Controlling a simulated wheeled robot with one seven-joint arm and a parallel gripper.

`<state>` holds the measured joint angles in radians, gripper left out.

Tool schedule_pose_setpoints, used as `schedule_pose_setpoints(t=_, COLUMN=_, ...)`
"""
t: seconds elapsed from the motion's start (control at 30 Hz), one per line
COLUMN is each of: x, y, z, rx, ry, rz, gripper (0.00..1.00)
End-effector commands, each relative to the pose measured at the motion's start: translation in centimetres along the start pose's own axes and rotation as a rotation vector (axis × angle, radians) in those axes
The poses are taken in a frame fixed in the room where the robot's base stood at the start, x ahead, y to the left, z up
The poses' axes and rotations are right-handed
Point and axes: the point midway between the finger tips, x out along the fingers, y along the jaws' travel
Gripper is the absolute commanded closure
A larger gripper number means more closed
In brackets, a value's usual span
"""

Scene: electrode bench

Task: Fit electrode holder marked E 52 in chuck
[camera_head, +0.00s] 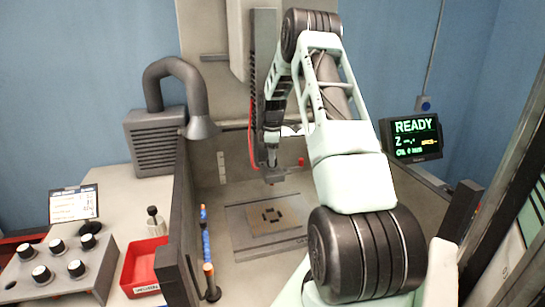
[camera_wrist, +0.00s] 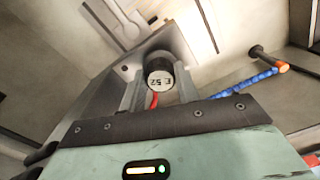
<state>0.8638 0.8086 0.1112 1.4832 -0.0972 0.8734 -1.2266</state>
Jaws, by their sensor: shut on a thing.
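The electrode holder marked E 52 (camera_wrist: 160,72) shows in the wrist view as a dark round body with a pale, marked face; the lettering appears upside down. My gripper (camera_wrist: 159,92) is shut on it, one finger on each side. A grey block (camera_wrist: 180,42) lies directly behind the holder in that view; I cannot tell whether they touch. In the head view my gripper (camera_head: 271,150) is at the machine's vertical head, above the work tank. The chuck cannot be made out clearly there, and the held holder is mostly hidden by my arm.
A plate with a dark cross pattern (camera_head: 284,211) lies in the tank below. Blue and orange nozzles (camera_head: 206,240) stand along its left wall. A rack with several holders (camera_head: 58,270), a red bin (camera_head: 146,264) and a READY screen (camera_head: 412,137) are around it.

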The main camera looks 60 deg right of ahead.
Motion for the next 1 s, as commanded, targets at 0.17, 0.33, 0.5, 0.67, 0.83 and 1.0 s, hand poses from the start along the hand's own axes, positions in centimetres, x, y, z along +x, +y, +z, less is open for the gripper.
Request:
schedule_pose_setpoints(t=0.17, x=0.58, y=0.02, z=0.0, rx=0.0, ry=0.0, rz=0.0, gripper=0.99)
schedule_pose_setpoints(t=0.33, x=0.97, y=0.02, z=0.01, rx=0.0, ry=0.0, rz=0.0, gripper=0.99)
schedule_pose_setpoints(t=0.5, x=0.97, y=0.03, z=0.0, rx=0.0, ry=0.0, rz=0.0, gripper=0.99)
schedule_pose_setpoints(t=0.67, x=0.96, y=0.03, z=0.0, rx=0.0, ry=0.0, rz=0.001, gripper=0.52)
schedule_pose_setpoints(t=0.83, x=0.97, y=0.03, z=0.0, rx=0.0, ry=0.0, rz=0.0, gripper=0.43)
schedule_pose_setpoints(t=1.0, x=1.03, y=0.0, z=0.01, rx=0.0, ry=0.0, rz=-0.001, gripper=0.18)
